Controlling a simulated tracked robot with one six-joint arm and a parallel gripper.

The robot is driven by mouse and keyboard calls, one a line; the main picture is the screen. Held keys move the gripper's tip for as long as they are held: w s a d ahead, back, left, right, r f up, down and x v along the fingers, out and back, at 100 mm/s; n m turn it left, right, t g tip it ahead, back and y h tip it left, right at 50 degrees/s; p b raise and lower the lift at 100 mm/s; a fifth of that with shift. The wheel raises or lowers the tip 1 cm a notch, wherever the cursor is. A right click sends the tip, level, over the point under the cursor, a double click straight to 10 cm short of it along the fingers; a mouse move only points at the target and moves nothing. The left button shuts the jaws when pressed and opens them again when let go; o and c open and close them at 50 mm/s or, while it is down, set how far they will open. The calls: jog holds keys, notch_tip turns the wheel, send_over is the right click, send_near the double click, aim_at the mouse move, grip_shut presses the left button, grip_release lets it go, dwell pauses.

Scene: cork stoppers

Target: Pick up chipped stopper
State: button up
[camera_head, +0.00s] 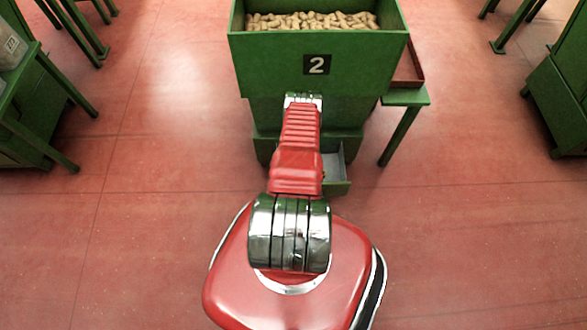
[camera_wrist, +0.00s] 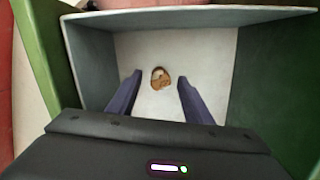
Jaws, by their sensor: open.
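A brown cork stopper (camera_wrist: 160,78) with a lighter, uneven patch lies on the pale floor of a grey tray (camera_wrist: 215,45) in the wrist view. My gripper (camera_wrist: 158,85) is open, with its two dark fingers apart. The fingers reach into the tray, and the stopper shows between and just beyond their tips. I cannot tell how high the tips are above the tray floor. In the head view my arm hides most of the tray (camera_head: 333,165), and my gripper and the stopper do not show there.
The tray is at the bottom of a green machine (camera_head: 270,70) marked 2, whose hopper holds many corks (camera_head: 312,21). A green side table (camera_head: 405,97) bears a red tray (camera_head: 408,70).

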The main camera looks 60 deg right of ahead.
jog(key=c, duration=1.1)
jog(key=shift+r, duration=5)
